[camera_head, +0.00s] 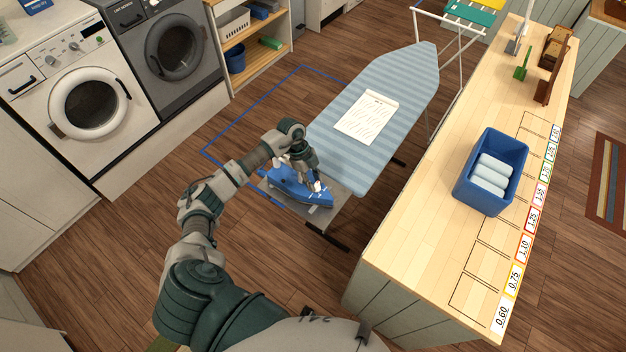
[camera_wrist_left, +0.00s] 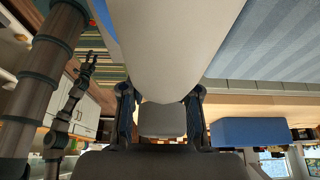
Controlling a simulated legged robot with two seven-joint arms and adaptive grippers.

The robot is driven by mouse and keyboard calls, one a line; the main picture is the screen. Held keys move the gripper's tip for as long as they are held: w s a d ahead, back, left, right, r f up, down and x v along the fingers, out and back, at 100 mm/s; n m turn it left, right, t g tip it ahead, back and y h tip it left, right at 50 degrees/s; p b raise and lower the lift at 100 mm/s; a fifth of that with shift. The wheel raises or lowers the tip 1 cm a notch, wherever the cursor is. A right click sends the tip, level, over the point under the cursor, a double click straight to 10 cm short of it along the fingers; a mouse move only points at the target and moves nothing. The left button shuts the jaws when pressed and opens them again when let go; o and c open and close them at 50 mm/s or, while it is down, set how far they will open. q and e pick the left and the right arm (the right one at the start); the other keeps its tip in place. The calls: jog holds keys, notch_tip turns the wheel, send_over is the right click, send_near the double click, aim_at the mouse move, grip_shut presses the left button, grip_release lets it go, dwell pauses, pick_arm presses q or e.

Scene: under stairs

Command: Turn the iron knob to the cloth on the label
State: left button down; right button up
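The blue iron (camera_head: 300,186) rests on a grey metal rest (camera_head: 337,205) at the near end of the striped ironing board. My left gripper (camera_head: 316,186) is down at the iron, overlapping its top. In the left wrist view its two fingers (camera_wrist_left: 160,105) stand apart on either side of the end of a large pale shape (camera_wrist_left: 180,50); I cannot tell whether they touch it. The knob and the label's symbols cannot be made out. My right gripper (camera_wrist_left: 88,66) shows small in the left wrist view, its fingers apart and empty.
A written sheet (camera_head: 367,117) lies on the ironing board (camera_head: 400,75). To the right, a long wooden counter (camera_head: 415,255) carries a blue bin (camera_head: 463,190) with rolled towels and price tags along its edge. Washing machines (camera_head: 75,98) stand at the left.

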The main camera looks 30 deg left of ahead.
pick_arm(q)
jog(key=shift+w+d+r, duration=0.1)
jog(key=shift+d+r, duration=0.05)
jog(key=shift+d, duration=0.2)
pick_arm(e)
jog(key=shift+d+f, duration=0.1)
jog(key=shift+d, duration=0.2)
